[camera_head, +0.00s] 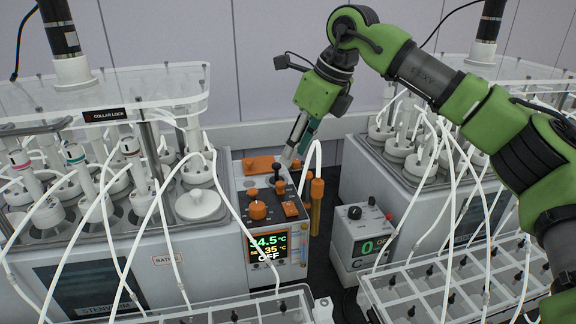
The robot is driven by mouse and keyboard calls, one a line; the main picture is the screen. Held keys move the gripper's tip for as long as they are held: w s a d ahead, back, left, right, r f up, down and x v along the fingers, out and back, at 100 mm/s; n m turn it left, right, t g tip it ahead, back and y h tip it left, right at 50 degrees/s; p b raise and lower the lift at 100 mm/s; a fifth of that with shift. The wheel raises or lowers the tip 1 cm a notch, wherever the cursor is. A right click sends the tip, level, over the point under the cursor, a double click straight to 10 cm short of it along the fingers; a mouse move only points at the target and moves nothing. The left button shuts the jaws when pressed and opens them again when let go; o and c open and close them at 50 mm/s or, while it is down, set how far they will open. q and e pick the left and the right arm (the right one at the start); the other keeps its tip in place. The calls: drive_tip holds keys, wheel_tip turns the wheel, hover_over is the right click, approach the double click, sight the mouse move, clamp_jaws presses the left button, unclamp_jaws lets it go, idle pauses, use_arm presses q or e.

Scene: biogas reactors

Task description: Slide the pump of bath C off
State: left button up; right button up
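A control unit with orange fittings (258,210) stands at the right end of the left bath (150,290), whose small label reads "BATH" with a last letter too small to be sure of. Its lit display (268,246) reads 34.5 °C, 35 °C and OFF. Its top carries an orange knob, an orange block (291,209) and small black-topped controls (279,186); I cannot tell which is the pump slide. My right gripper (289,160) points down above the unit's back part. Whether its fingers are apart or touch something is unclear. My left gripper is not in view.
A small grey box (362,236) with a black knob, a green 0 and a letter C stands right of the unit. White tubes (233,205) loop around. Clear lidded trays (455,290) fill the front. Another bath (400,170) stands at the right.

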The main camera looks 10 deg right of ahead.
drive_tip(key=v, duration=0.4)
